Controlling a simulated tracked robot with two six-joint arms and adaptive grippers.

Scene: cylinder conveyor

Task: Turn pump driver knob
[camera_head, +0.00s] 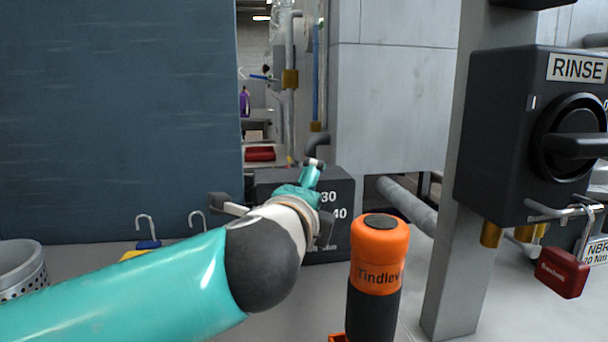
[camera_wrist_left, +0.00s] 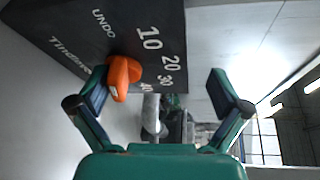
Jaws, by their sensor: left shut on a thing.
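The pump driver box is dark, with white markings "UNDO", 10, 20, 30 and 40 in the left wrist view (camera_wrist_left: 112,22). In the head view its face (camera_head: 340,192) is partly hidden behind my left wrist. Its orange knob (camera_wrist_left: 122,75) shows in the left wrist view, against the left-hand finger of my left gripper (camera_wrist_left: 162,88). In the head view the knob is hidden. My right gripper is not in view.
An orange-and-black driver (camera_head: 379,255) stands upright in front. A RINSE switch box (camera_head: 505,130) hangs on a grey post (camera_head: 450,235) at right, with a red padlock (camera_head: 562,272). A perforated bin (camera_head: 22,275) stands at left. A blue-grey panel (camera_head: 120,110) fills the left background.

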